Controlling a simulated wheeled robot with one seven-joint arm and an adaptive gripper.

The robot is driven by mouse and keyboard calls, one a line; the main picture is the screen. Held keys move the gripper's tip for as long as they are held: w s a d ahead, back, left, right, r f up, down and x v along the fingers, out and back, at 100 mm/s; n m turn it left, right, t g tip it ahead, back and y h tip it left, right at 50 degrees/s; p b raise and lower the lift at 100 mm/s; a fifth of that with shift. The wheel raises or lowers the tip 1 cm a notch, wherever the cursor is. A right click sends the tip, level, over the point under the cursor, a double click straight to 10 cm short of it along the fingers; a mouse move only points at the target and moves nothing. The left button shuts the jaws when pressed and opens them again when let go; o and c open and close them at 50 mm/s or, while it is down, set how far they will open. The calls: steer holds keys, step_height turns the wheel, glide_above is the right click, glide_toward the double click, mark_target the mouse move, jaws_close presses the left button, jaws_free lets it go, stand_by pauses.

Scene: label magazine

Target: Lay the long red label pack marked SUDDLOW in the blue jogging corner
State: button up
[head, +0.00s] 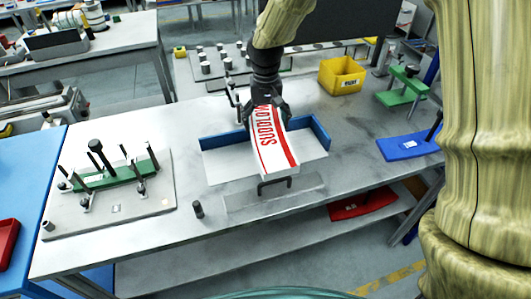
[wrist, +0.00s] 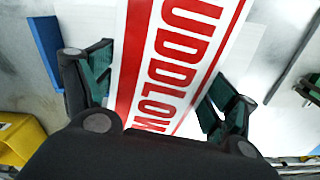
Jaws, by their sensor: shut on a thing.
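The long red and white label pack marked SUDDLOW (head: 271,140) is between the fingers of my gripper (head: 267,110). My gripper is shut on the pack near its far end. In the wrist view the pack (wrist: 172,60) runs between the two green-padded fingers (wrist: 160,92), its red lettering facing the camera. The blue jogging corner (head: 319,133) has low blue walls at the back and right of a white plate (head: 226,166). The pack is over this plate, its near end reaching the front edge. I cannot tell whether it touches the plate. A blue wall shows in the wrist view (wrist: 44,50).
A dark handle (head: 274,182) stands just in front of the corner. A fixture plate with upright pins (head: 110,200) is at the left, a small dark post (head: 198,210) nearer. A yellow bin (head: 341,76) is behind right, a blue plate (head: 405,147) at the right.

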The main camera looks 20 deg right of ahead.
mark_target(270, 125)
steer(key=s+d+f+n+b, duration=0.1)
steer(key=s+d+n, duration=0.5)
steer(key=n, duration=0.4)
steer(key=s+d+n+b, duration=0.1)
steer(key=s+d+n, duration=0.4)
steer(key=s+n, duration=0.4)
steer(key=shift+n, duration=0.7)
steer(key=w+a+p, duration=0.1)
steer(key=w+a, duration=0.2)
steer(key=w, duration=0.1)
steer(key=w+a+f+p, duration=0.1)
steer(key=w+a+p, duration=0.1)
steer(key=w+a, duration=0.2)
steer(key=w+a+p, duration=0.1)
steer(key=w+a, duration=0.2)
steer(key=w, duration=0.2)
steer(key=shift+a+f+p, duration=0.2)
steer(key=shift+f+p, duration=0.15)
steer(key=shift+p, duration=0.05)
steer(key=shift+w+f+p, duration=0.1)
steer(key=shift+f+p, duration=0.75)
steer(key=shift+f, duration=0.9)
steer(key=shift+f, duration=0.6)
steer(key=o, duration=1.5)
steer(key=shift+c, duration=0.2)
steer(key=shift+r, duration=0.1)
